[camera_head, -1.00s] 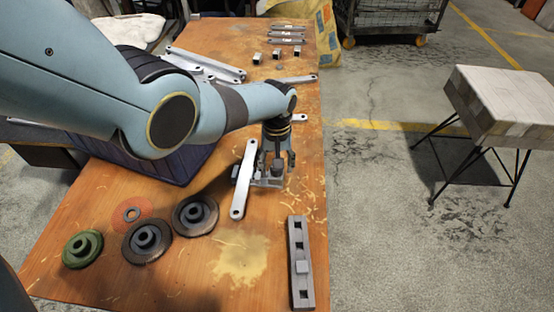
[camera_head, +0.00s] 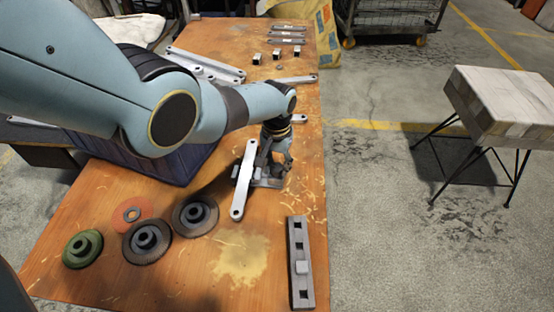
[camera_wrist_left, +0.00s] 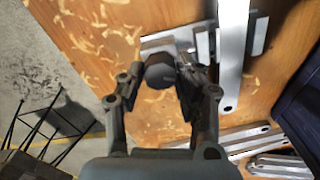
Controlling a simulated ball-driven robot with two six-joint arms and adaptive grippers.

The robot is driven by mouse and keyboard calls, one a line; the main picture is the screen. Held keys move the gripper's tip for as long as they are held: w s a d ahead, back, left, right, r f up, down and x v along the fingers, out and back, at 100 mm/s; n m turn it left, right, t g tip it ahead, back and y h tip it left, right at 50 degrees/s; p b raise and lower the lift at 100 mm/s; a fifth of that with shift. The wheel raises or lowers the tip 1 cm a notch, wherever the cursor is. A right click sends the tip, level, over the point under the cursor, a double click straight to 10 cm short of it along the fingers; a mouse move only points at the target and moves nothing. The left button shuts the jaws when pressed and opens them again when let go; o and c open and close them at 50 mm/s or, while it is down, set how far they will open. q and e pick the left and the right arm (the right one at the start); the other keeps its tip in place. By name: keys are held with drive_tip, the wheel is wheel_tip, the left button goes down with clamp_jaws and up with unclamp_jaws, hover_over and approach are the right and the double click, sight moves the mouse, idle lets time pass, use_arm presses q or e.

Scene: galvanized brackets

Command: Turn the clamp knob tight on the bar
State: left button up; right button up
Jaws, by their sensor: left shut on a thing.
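The clamp (camera_head: 268,183) sits on the wooden table, a grey metal piece around or against the long light-grey bar (camera_head: 239,203). In the left wrist view the bar (camera_wrist_left: 232,60) crosses the clamp's metal base (camera_wrist_left: 160,42). The dark round clamp knob (camera_wrist_left: 160,74) stands between the fingers of my left gripper (camera_wrist_left: 163,68). In the head view my left gripper (camera_head: 276,160) points down over the clamp, shut on the knob, which it largely hides there. My right gripper is not in view.
Several grinding discs (camera_head: 148,240) lie at the near left. A slotted metal strip (camera_head: 294,280) lies near the table's right edge. A dark crate (camera_head: 150,170) stands left of the bar. More brackets (camera_head: 210,65) and small blocks (camera_head: 276,54) lie farther back.

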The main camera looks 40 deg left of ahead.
use_arm(q)
drive_tip(key=m, duration=0.3)
drive_tip(key=shift+m, duration=0.4)
drive_tip(key=m, duration=0.3)
drive_tip(key=shift+m, duration=0.4)
drive_tip(key=m, duration=0.5)
drive_tip(key=shift+m, duration=0.4)
drive_tip(key=o, duration=1.1)
